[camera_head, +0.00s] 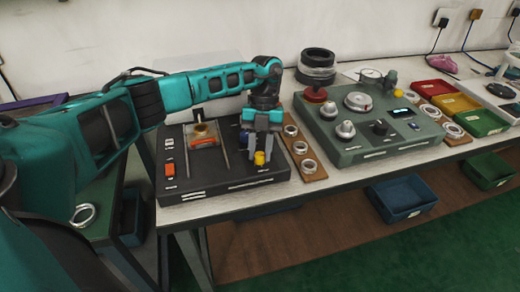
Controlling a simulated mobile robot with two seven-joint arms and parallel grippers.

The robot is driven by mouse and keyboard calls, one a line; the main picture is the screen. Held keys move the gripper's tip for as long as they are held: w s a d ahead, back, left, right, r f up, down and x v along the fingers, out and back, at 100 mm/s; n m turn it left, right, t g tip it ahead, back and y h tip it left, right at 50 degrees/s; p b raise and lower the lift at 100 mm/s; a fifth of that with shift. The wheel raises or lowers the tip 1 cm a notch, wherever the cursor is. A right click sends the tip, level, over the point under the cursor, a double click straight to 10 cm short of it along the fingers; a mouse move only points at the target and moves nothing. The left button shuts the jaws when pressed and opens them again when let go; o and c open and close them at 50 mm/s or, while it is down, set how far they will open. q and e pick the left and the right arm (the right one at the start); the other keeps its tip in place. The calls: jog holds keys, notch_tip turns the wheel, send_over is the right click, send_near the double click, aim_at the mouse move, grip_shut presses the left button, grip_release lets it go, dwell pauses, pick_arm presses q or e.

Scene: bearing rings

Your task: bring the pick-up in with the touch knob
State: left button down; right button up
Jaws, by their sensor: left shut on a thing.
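My left gripper (260,149) reaches over the right part of a black panel box (225,179) on the bench. Its fingers point down and are shut on a small yellow knob (259,158), whose yellow part shows at the fingertips. The fingers hide most of this knob and what lies behind it. On the same box, an orange-framed fixture (204,142) stands between two thin rails at the back. I cannot tell for sure which part is the pick-up. My right gripper is not in view.
A grey-green panel box (365,142) with several knobs and a small display stands to the right. Red, yellow and green trays (484,122) sit farther right. Blue bin (402,196) below.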

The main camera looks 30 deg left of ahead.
pick_arm(q)
jog(key=shift+m, duration=0.5)
jog(key=c, duration=0.8)
grip_release()
jog(key=shift+c, duration=0.2)
jog(key=v, duration=1.3)
jog(key=shift+d+b, duration=0.2)
jog(key=shift+b, duration=0.2)
